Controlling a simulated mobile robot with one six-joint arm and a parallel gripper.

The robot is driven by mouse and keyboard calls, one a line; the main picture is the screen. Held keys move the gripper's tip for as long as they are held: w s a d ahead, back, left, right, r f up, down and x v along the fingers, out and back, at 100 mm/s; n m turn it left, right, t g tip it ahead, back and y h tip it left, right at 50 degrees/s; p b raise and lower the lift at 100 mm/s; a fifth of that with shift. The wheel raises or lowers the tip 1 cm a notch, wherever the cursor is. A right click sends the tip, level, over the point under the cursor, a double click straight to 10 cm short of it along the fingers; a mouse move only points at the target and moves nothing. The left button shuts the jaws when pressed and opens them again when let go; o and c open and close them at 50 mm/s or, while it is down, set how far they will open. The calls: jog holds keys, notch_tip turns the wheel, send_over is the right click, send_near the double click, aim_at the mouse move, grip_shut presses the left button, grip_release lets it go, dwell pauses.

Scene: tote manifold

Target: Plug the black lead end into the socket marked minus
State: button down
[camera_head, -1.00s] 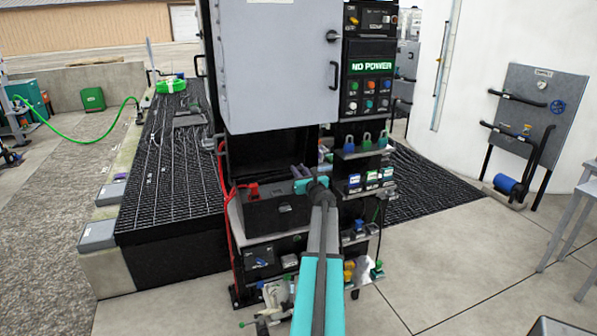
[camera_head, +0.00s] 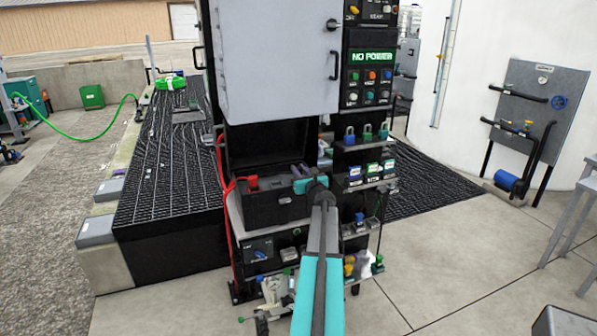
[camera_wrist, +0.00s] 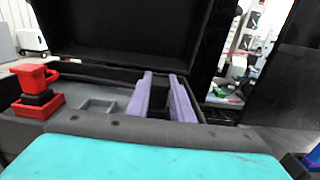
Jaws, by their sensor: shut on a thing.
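The dark battery box (camera_head: 268,213) stands with its black lid (camera_head: 262,148) raised, below the grey cabinet. A red plug (camera_head: 252,183) stands upright at its left end, and also shows in the wrist view (camera_wrist: 36,88). A shallow grey recess (camera_wrist: 97,106) lies to its right. My gripper (camera_head: 301,172) is over the right part of the box; its two purple-grey fingers (camera_wrist: 161,98) reach down there in the wrist view. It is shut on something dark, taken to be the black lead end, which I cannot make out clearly. No minus mark is readable.
Red cables (camera_head: 228,215) hang down the left side of the stand. Shelves with padlocks (camera_head: 367,136) and small coloured parts (camera_head: 372,177) stand close on the right. The grey cabinet (camera_head: 275,60) overhangs the box. Open concrete floor (camera_head: 455,265) lies to the right.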

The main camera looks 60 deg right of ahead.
jog(key=c, duration=1.5)
grip_release()
jog(key=shift+s, duration=0.1)
jog(key=shift+b+v, duration=1.45)
jog(key=shift+v, duration=5.35)
jog(key=shift+a, duration=0.2)
